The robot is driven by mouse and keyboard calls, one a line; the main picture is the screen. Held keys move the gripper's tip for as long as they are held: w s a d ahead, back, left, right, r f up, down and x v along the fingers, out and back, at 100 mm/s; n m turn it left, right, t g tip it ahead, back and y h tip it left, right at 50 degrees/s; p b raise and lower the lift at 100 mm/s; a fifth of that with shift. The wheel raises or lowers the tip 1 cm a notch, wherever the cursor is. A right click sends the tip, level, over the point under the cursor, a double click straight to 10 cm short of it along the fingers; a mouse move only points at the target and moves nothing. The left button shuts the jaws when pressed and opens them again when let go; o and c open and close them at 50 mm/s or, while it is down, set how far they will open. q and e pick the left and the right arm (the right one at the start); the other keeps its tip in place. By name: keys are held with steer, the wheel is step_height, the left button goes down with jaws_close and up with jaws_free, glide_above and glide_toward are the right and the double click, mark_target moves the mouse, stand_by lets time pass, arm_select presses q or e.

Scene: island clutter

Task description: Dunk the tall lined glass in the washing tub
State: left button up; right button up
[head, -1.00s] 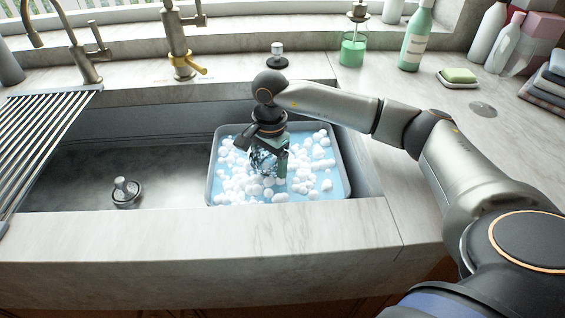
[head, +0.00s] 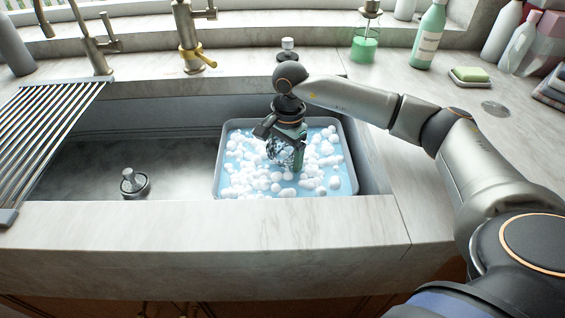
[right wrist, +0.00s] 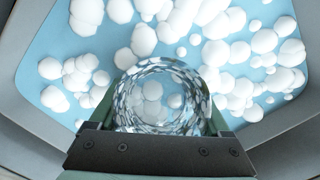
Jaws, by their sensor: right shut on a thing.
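The washing tub (head: 218,172) is a grey rectangular basin of blue water with white foam balls, set in the right part of the sink. My right gripper (head: 286,150) points down over the tub, shut on the clear lined glass (head: 280,156). The glass is upright, with its lower part among the foam; how deep it sits is hard to tell. In the right wrist view, the round glass (right wrist: 160,97) shows between the green fingers, with foam visible through it. The tub wall (right wrist: 32,122) shows at the side. My left gripper is out of view.
A drying rack (head: 48,135) lies over the sink's left side. The sink floor holds a drain plug (head: 133,183). Taps (head: 190,40), a soap dispenser (head: 365,45), a green bottle (head: 429,38) and a soap dish (head: 470,80) stand behind. The sink's front edge (head: 200,225) is clear.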

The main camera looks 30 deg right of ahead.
steer(key=shift+a, duration=0.15)
steer(key=shift+a, duration=1.1)
steer(key=shift+d, duration=1.25)
steer(key=shift+a, duration=0.15)
steer(key=shift+a, duration=1.1)
